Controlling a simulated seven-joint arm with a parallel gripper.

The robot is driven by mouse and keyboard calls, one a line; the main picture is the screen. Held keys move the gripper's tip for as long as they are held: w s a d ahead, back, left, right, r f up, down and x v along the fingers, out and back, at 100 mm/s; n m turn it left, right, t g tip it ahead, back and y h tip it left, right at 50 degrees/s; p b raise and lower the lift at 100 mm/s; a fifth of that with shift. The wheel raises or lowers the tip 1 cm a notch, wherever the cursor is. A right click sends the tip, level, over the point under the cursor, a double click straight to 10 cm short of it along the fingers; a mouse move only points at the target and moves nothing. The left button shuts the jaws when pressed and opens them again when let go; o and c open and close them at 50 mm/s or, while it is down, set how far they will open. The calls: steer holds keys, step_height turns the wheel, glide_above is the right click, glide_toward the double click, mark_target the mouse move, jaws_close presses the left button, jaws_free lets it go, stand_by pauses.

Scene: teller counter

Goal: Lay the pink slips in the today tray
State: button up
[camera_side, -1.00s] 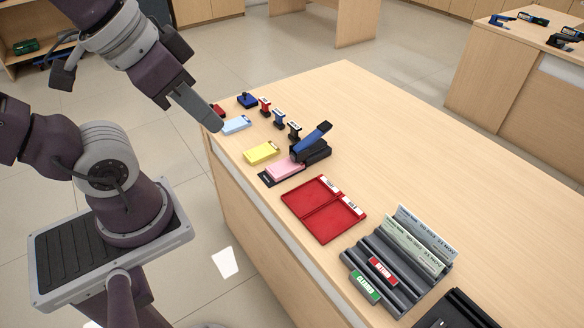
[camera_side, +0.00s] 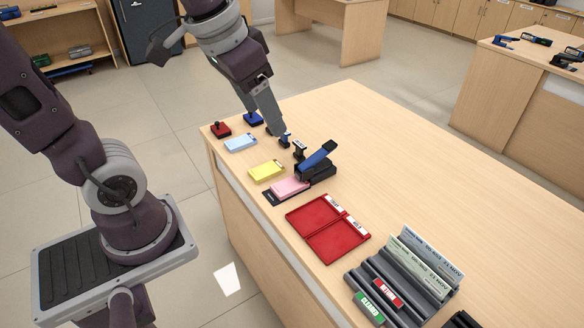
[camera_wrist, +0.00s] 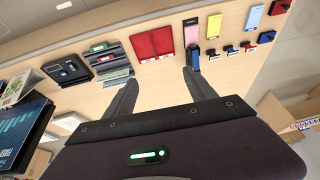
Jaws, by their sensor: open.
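The pink slips (camera_side: 290,187) lie as a small pad on a black base (camera_side: 270,196) near the counter's front edge, beside the blue-and-black stapler (camera_side: 317,163). They also show at the top of the wrist view (camera_wrist: 191,33). The red tray (camera_side: 310,231) has two shallow, empty compartments, each with a small white label too small to read surely; it also shows in the wrist view (camera_wrist: 154,43). My gripper (camera_wrist: 160,79) is open and empty, its two fingers spread apart. In the side view my gripper (camera_side: 277,130) is over the small stamps, beyond the pink slips.
Yellow slips (camera_side: 267,171) and light blue slips (camera_side: 240,143) lie along the front edge. A red stamp (camera_side: 221,130) and a blue stamp (camera_side: 254,119) stand at the far end. A grey rack (camera_side: 362,278) holds cheques.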

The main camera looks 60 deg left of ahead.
steer(key=shift+o, duration=0.8)
steer(key=w+a+f+g, duration=0.1)
steer(key=w+a+f, duration=0.3)
steer(key=w, duration=0.4)
steer(key=shift+w+a+f, duration=0.15)
steer(key=shift+w+f, duration=0.1)
steer(key=shift+f, duration=0.15)
steer(key=g, duration=0.3)
glide_above(293, 183)
step_height(293, 183, down, 25)
steer(key=shift+s+f, duration=0.1)
steer(key=shift+f, duration=0.05)
steer(key=shift+f, duration=3.5)
